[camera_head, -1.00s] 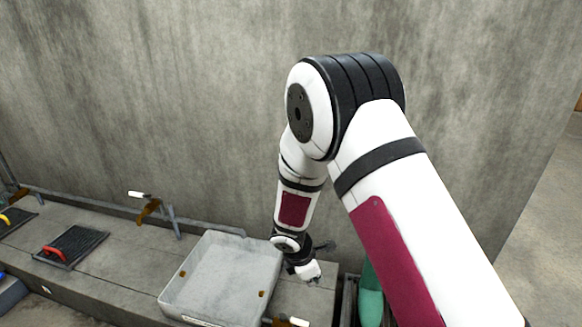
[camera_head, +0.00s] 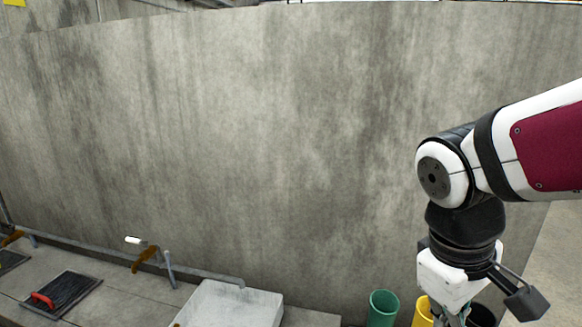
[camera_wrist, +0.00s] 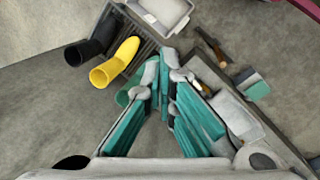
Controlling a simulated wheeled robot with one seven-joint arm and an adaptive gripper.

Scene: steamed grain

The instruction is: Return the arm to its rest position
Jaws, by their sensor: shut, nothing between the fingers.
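My arm reaches in from the right side of the head view and bends down at a black and white joint. My gripper (camera_head: 452,320) hangs from it at the bottom right, cut off by the lower picture edge. In the wrist view my gripper (camera_wrist: 165,58) has its teal-padded fingers drawn together at the tips with nothing between them. It hangs in the air over the floor area by the boots, apart from the wall.
A green boot (camera_head: 382,306), a yellow boot (camera_head: 422,313) and a black boot (camera_wrist: 84,52) stand near my gripper.

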